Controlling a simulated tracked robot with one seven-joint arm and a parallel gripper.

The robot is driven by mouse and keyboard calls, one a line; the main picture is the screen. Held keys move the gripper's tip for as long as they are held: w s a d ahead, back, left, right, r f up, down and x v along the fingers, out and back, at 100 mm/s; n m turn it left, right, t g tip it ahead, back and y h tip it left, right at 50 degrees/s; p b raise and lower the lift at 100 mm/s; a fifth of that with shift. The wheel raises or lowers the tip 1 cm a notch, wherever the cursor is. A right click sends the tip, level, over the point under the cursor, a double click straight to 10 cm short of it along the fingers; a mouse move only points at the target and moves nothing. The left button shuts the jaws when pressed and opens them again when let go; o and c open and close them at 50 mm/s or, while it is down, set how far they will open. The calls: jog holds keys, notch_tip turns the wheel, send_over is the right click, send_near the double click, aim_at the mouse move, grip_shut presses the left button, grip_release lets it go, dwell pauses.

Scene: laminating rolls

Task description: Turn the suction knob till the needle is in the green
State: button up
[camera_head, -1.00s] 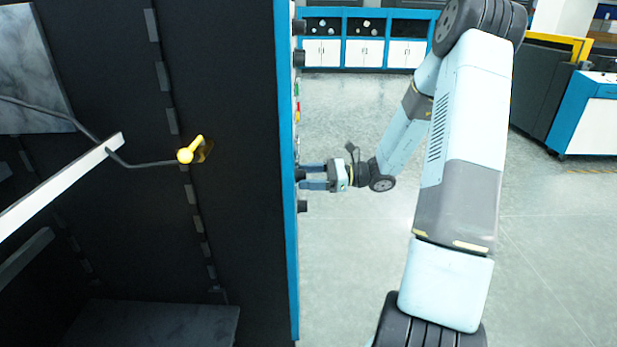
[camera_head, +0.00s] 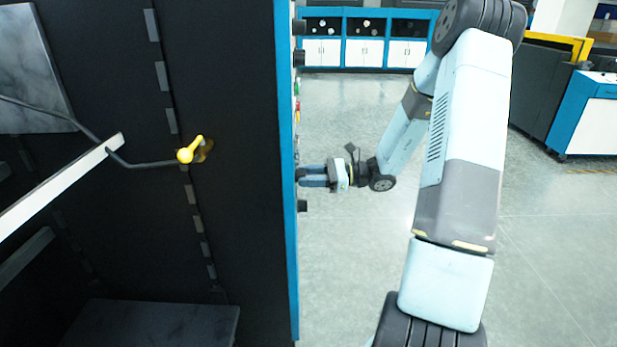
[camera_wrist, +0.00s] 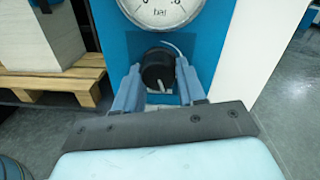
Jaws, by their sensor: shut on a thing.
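In the wrist view the suction knob (camera_wrist: 157,68) is a black round knob on the blue panel, with a pale mark at its lower side. My gripper (camera_wrist: 158,82) has one finger on each side of it and is shut on it. The gauge (camera_wrist: 160,8) sits just above, white and marked "bar". Its upper part is cut off and I cannot see the needle. In the head view my gripper (camera_head: 303,176) reaches left to the panel's edge (camera_head: 288,240). The knob there is mostly hidden by the fingers.
In the head view, other black knobs (camera_head: 299,58) stick out along the panel above and below my gripper. A yellow-ended lever (camera_head: 186,154) is on the machine's dark side. Cabinets (camera_head: 365,50) stand far back. A wooden pallet (camera_wrist: 55,83) lies left in the wrist view. The floor right of the panel is clear.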

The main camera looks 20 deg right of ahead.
jog(key=shift+n, duration=0.5)
jog(key=o, duration=1.1)
jog(key=shift+c, duration=0.2)
jog(key=v, duration=1.3)
jog(key=shift+d, duration=0.4)
jog(key=shift+s, duration=0.1)
